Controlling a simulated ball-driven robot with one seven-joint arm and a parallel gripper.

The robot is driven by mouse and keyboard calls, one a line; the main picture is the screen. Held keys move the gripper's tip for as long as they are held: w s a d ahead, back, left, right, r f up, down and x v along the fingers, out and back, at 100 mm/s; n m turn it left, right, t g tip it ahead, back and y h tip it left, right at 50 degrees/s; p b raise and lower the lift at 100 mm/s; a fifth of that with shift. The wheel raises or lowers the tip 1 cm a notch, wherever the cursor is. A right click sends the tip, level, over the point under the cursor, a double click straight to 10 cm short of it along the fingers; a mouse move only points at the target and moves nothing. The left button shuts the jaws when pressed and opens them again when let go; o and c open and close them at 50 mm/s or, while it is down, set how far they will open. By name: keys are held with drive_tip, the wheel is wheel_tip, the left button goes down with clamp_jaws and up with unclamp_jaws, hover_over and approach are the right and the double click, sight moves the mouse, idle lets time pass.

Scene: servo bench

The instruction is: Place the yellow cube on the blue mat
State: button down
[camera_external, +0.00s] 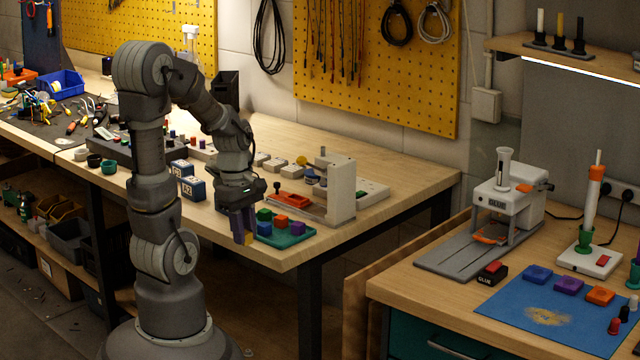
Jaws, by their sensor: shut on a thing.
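My gripper (243,222) points down near the front corner of the left bench, beside a green tray (297,238). It is shut on the yellow cube (248,239), of which only a small part shows below the fingers. Whether the cube is clear of the bench is hard to tell. The blue mat (520,314) lies flat on the right bench, well to the right of my gripper.
The green tray holds a green cube (264,214), an orange cube (281,221), a purple cube (298,228) and a blue cube (264,228). Blue, purple and orange pieces, small pegs and a tan patch are on the mat. A gap separates the benches. A glue press (500,205) stands behind.

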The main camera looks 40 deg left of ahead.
drive_tip(key=w+d+r+p, duration=0.4)
drive_tip(key=w+d+p, duration=0.2)
drive_tip(key=w+d, duration=0.65)
drive_tip(key=d+f+p, duration=0.2)
drive_tip(key=d+p, duration=0.2)
drive_tip(key=d, duration=1.1)
drive_tip(key=d+f+p, duration=0.2)
drive_tip(key=d+p, duration=0.1)
drive_tip(key=d, duration=1.2)
drive_tip(key=b, duration=0.2)
hover_over(512, 305)
drive_tip(key=a, duration=0.1)
drive_tip(key=shift+s+f, duration=0.2)
drive_tip(key=shift+f, duration=0.35)
drive_tip(key=shift+s+f, duration=0.2)
drive_tip(key=shift+f, duration=0.35)
drive_tip(key=shift+w+d+r, duration=0.1)
drive_tip(key=shift+w+d, duration=0.15)
drive_tip(key=shift+d, duration=0.1)
wheel_tip(512, 305, down, 4)
drive_tip(key=shift+w+r+b, duration=0.1)
drive_tip(key=shift+r+b, duration=0.05)
drive_tip(key=shift+b, duration=0.8)
drive_tip(key=shift+r, duration=0.1)
